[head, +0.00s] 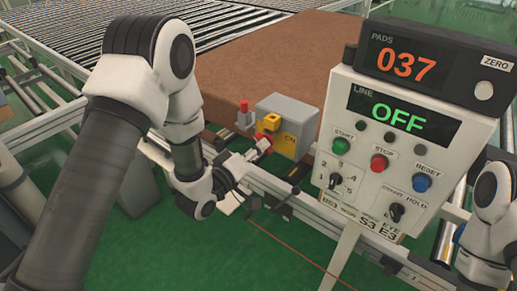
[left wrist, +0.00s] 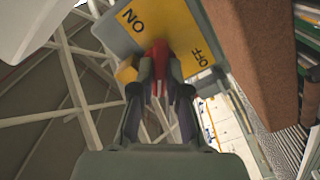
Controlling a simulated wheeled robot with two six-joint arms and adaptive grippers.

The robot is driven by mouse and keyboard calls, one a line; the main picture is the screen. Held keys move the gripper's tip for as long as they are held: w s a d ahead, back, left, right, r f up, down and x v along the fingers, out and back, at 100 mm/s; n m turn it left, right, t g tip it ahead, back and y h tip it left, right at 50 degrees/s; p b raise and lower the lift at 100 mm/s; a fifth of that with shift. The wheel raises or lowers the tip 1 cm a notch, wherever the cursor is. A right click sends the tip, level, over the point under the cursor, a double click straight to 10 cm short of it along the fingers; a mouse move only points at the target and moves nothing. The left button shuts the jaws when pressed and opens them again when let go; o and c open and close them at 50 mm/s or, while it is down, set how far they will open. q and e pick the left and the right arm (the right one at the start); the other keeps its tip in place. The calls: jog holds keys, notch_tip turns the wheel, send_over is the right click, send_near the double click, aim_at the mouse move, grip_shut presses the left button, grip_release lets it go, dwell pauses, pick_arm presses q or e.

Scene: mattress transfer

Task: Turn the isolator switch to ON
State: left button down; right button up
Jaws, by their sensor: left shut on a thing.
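The isolator switch is a grey box (head: 295,112) with a yellow face (head: 291,143) on the rail beside the conveyor. Part of an ON label shows on that face. In the left wrist view the yellow plate (left wrist: 185,27) carries ON at upper left and OFF at right. My left gripper (head: 254,152) is shut on the red handle (left wrist: 157,53), in front of the plate. The fingers hide part of the handle, so I cannot tell its exact setting. Part of my right arm shows at the right edge, but its gripper is out of view.
A control panel (head: 347,103) stands right of the isolator; its LINE display (head: 403,115) reads OFF. The PADS display (head: 403,63) above reads 037. A brown mattress slab (head: 285,60) lies behind the isolator on the roller conveyor (head: 225,28). Green floor (head: 250,255) is open below.

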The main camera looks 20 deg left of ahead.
pick_arm(q)
jog(key=shift+f+m+b, duration=0.1)
jog(key=shift+m+b, duration=4.05)
jog(key=shift+m, duration=1.05)
jog(key=c, duration=1.2)
grip_release()
jog(key=shift+o, duration=0.2)
